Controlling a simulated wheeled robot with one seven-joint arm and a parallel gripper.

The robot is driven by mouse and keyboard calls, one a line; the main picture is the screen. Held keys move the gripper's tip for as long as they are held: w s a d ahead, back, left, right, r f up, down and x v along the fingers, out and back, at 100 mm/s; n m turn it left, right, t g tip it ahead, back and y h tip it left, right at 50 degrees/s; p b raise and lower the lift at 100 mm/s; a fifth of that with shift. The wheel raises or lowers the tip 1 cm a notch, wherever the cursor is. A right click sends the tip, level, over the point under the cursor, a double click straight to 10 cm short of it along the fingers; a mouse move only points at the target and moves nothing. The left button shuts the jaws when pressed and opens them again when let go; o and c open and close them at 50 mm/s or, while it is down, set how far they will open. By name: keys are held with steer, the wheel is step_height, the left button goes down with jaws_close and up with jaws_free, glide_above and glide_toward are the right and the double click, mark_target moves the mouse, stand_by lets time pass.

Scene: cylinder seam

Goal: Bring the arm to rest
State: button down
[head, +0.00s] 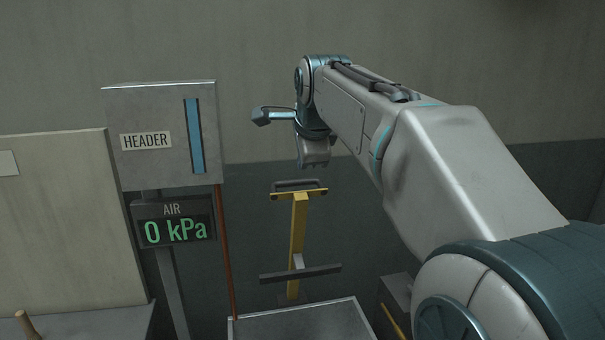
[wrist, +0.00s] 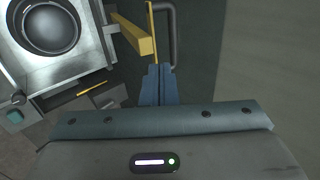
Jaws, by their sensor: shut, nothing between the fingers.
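My arm reaches out from the lower right in the head view, bent at the elbow, with its end hanging down near the middle. My gripper (head: 313,162) points downward there, above the yellow stand (head: 298,230) and apart from it as far as I can tell. In the wrist view the two blue-grey fingers (wrist: 159,70) lie together, shut and empty. The yellow stand's bar (wrist: 135,35) and its grey handle (wrist: 170,35) show just beyond the fingertips.
A grey HEADER box (head: 160,135) with a blue gauge strip stands left, above an AIR display (head: 173,227) reading 0 kPa. The wrist view shows a metal block with a round dark opening (wrist: 45,25). The wall behind is bare.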

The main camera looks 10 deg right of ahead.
steer(key=s+f+n+g, duration=0.4)
steer(key=s+f+n, duration=1.4)
steer(key=s+f, duration=0.8)
steer(key=shift+s+d+g, duration=0.2)
steer(key=shift+g, duration=0.2)
stand_by(0.3)
